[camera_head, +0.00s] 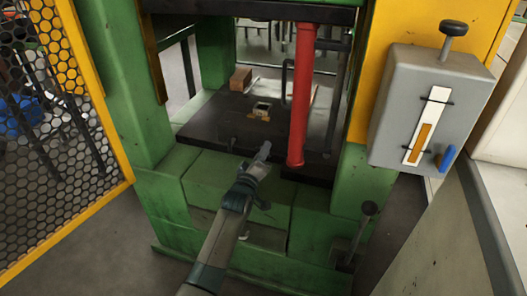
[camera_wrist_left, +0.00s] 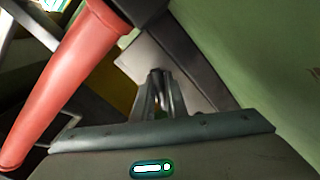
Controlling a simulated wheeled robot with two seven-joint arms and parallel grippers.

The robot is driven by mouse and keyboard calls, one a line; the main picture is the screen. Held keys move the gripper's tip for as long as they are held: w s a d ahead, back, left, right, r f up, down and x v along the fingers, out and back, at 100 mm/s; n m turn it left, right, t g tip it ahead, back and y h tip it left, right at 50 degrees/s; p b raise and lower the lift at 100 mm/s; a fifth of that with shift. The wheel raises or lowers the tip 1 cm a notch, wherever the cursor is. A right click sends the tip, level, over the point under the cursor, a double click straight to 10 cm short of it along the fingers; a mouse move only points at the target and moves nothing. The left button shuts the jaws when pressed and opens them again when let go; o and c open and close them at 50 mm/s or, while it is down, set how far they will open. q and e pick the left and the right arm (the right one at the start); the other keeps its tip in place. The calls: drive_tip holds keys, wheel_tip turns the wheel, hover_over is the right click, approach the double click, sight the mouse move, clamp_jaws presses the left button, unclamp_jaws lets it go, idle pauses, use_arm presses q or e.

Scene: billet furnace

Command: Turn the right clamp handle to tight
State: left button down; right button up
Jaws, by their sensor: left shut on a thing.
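My left gripper (camera_head: 264,152) reaches over the front edge of the dark press bed (camera_head: 205,127), left of the red column. In the left wrist view my two fingers (camera_wrist_left: 158,88) are close together, shut on a small dark thing at their tips. It appears to be the right clamp handle, mostly hidden by the fingers, so I cannot tell its angle. A small dark upright piece (camera_head: 232,146) stands at the bed's front edge, left of my gripper. My right gripper is not in view.
The red column (camera_head: 301,95) stands close to the right of my gripper and shows large in the left wrist view (camera_wrist_left: 62,80). A brown block (camera_head: 241,78) lies on the bed's far left. A grey lever box (camera_head: 432,105) hangs at right. Yellow mesh guard (camera_head: 128,160) stands left.

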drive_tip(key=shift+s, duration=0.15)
use_arm(q)
drive_tip(key=shift+m, duration=0.4)
drive_tip(key=m+p, duration=0.2)
drive_tip(key=shift+m, duration=0.4)
drive_tip(key=m+p, duration=0.1)
drive_tip(key=m, duration=0.3)
drive_tip(key=m+p, duration=0.1)
drive_tip(key=m, duration=0.8)
drive_tip(key=shift+m, duration=0.3)
drive_tip(key=c, duration=2.5)
unclamp_jaws()
drive_tip(key=shift+m, duration=0.4)
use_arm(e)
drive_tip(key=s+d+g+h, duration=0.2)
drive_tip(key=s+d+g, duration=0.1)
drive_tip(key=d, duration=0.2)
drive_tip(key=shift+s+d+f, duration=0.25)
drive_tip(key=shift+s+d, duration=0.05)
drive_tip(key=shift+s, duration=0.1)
